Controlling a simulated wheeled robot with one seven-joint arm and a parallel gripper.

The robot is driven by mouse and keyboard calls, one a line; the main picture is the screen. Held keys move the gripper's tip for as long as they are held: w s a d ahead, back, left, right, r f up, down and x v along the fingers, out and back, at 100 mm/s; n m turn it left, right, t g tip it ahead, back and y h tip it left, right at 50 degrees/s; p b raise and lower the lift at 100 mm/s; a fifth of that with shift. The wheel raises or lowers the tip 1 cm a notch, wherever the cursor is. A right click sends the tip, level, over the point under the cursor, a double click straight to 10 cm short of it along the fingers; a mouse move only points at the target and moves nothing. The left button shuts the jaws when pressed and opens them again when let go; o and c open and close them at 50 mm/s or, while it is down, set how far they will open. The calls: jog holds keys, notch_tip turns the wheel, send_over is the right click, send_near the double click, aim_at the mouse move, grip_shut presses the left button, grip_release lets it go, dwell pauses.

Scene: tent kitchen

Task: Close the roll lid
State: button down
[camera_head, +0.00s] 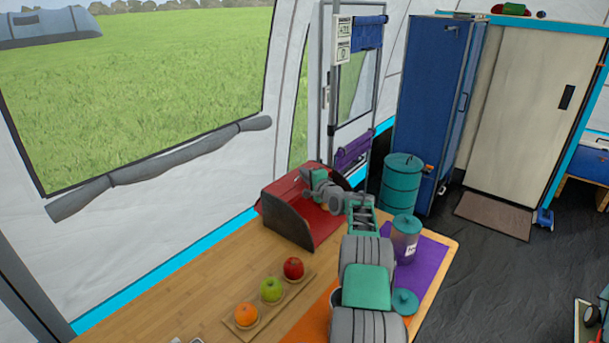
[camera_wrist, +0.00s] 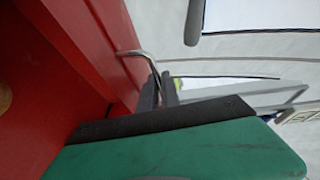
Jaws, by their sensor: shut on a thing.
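The red bin with the roll lid (camera_head: 312,215) stands on the wooden counter by the tent wall, with a dark side panel facing me. In the wrist view the red lid (camera_wrist: 90,35) fills the left, with a thin metal handle (camera_wrist: 137,54) on it. My gripper (camera_wrist: 160,88) is shut on this handle, its dark fingers around the far end. In the head view my gripper (camera_head: 308,176) is at the top of the bin, and my arm covers part of the bin's right.
An orange (camera_head: 246,315), a green apple (camera_head: 271,290) and a red apple (camera_head: 293,268) sit on a wooden tray left of my arm. A lidded jar (camera_head: 406,245) stands on a purple mat (camera_head: 432,258) to the right. The counter's left part is clear.

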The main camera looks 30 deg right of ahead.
dwell(0.3)
jog(key=shift+s+d+f+b, duration=0.1)
jog(key=shift+s+d+b, duration=0.1)
jog(key=shift+s, duration=0.2)
jog(key=shift+s+d+f+b, duration=0.1)
jog(key=shift+s+d+b, duration=0.1)
jog(key=shift+s, duration=0.65)
jog(key=shift+r, duration=0.1)
jog(key=c, duration=1.8)
grip_release()
jog(key=shift+c, duration=0.2)
